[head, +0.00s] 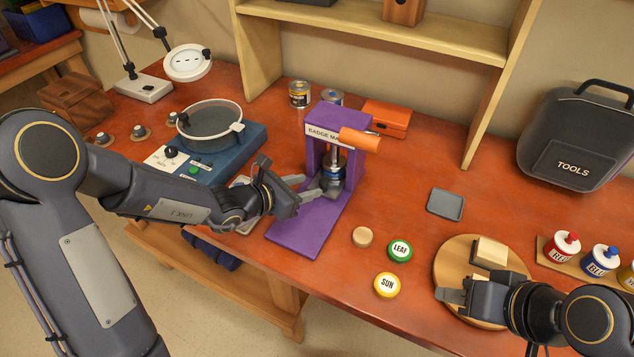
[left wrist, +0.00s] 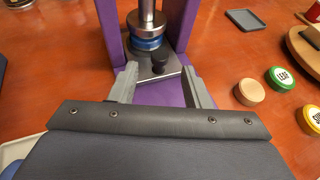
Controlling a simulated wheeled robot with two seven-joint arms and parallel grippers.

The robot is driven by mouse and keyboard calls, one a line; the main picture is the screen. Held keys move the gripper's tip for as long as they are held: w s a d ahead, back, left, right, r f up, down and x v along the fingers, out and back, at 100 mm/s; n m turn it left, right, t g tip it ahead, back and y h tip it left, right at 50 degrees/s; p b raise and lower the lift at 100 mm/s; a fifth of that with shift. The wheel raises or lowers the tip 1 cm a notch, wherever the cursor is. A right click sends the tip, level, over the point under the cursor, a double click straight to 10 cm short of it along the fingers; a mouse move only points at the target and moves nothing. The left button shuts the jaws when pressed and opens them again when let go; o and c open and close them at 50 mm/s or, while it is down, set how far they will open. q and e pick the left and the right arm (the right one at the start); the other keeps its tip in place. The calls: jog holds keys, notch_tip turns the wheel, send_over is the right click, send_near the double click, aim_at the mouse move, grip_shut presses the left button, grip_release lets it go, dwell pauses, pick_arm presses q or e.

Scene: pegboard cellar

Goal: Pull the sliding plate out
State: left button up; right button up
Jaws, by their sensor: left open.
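The purple badge maker (head: 300,223) stands on the red-brown table with an orange handle (head: 360,139). Its grey sliding plate (left wrist: 172,72) sits under the press ram and blue-ringed die (left wrist: 147,43). A dark knob (left wrist: 160,60) stands on the plate's near part. My left gripper (head: 311,186) is low at the front of the press. In the left wrist view its open fingers (left wrist: 159,76) reach either side of the knob, with gaps visible. In the head view the fingers partly hide plate and knob. My right gripper (head: 450,296) is over the round wooden board; its finger gap is unclear.
A wooden disc (head: 362,237), LEAF badge (head: 400,250), SUN badge (head: 386,285) and grey tray (head: 445,204) lie to the right. The round board (head: 455,250) holds a pale block (head: 490,252).

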aim_at(322, 181)
pick_arm(q)
jog(key=shift+x, duration=2.3)
jog(key=shift+c, duration=0.4)
grip_shut()
